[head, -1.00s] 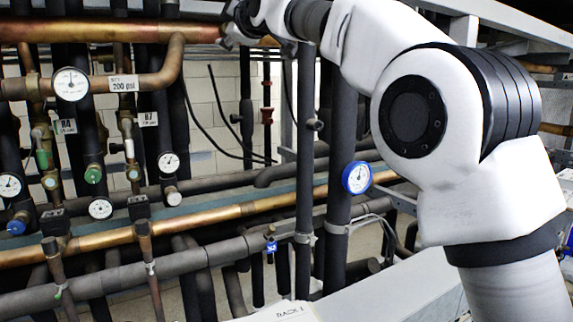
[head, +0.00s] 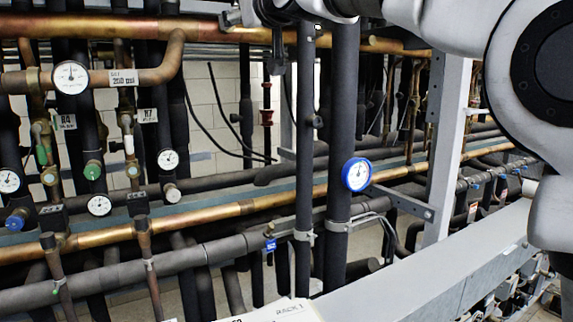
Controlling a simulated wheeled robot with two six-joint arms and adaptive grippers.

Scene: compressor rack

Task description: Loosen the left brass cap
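Two thin vertical copper lines with small valves stand at the left in the head view. The left one has a brass-coloured fitting (head: 49,177) below a green part, near a tag marked R4. The right one has a similar fitting (head: 133,171) near the R7 tag. I cannot tell for sure which part is the left brass cap. My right arm crosses the top right corner. Its gripper (head: 243,18) is at the top edge, partly cut off, above and right of these fittings and apart from them. My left gripper is not in view.
A copper pipe (head: 110,29) runs across the top, with a gauge (head: 71,77) below it. Several more gauges hang among the lines. A blue-rimmed gauge (head: 357,174) sits on a thick black pipe. A grey beam (head: 400,275) crosses the lower right.

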